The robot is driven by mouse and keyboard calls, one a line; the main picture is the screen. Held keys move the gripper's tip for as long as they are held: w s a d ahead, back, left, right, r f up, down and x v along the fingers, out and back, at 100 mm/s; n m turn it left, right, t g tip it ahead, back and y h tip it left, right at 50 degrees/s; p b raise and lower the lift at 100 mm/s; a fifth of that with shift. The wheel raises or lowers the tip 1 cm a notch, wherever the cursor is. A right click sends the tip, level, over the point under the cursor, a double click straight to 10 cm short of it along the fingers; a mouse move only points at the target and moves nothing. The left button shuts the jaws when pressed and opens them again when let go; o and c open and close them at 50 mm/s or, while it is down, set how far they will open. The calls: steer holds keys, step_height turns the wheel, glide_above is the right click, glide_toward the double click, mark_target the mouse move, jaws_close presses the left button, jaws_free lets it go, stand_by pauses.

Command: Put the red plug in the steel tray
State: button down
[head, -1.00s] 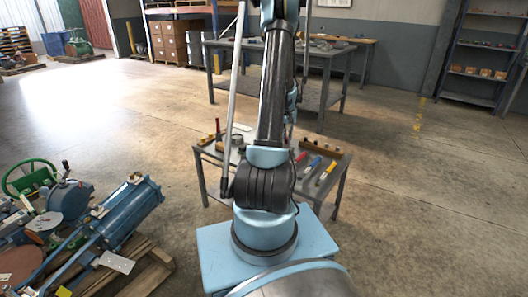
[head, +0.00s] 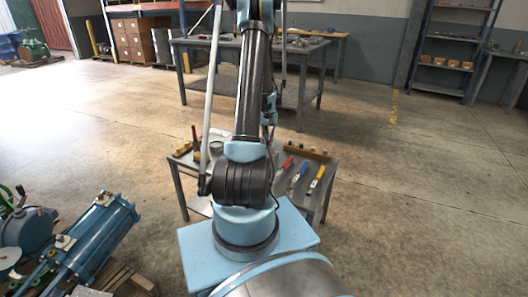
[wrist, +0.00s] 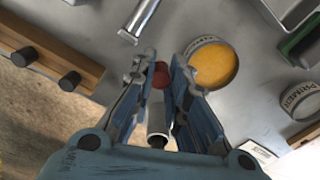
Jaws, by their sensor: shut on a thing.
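In the wrist view my gripper (wrist: 160,72) is shut on the red plug (wrist: 159,80), whose rounded red end shows between the fingertips. A pale cylinder (wrist: 157,115) lies between the fingers behind the red end; I cannot tell whether it is part of the plug. A metal-rimmed shape (wrist: 276,20) at the upper right, cut by the frame edge, looks like the steel tray. The plug and fingertips are over the grey tabletop (wrist: 95,18), apart from that rim. In the head view my arm hides the gripper and plug.
An open tin with yellow contents (wrist: 211,64) is right of the fingertips. A labelled tin (wrist: 301,100) and green container (wrist: 303,42) are further right. A wooden rack with dark pegs (wrist: 45,58) lies left. Colored-handled tools (head: 299,174) lie on the small table (head: 328,190).

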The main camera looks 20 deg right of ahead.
mark_target(268, 144)
steer(key=shift+a+f, duration=0.15)
steer(key=shift+f, duration=2.65)
steer(key=c, duration=1.8)
jaws_free()
steer(key=shift+f, duration=0.1)
steer(key=shift+c, duration=0.2)
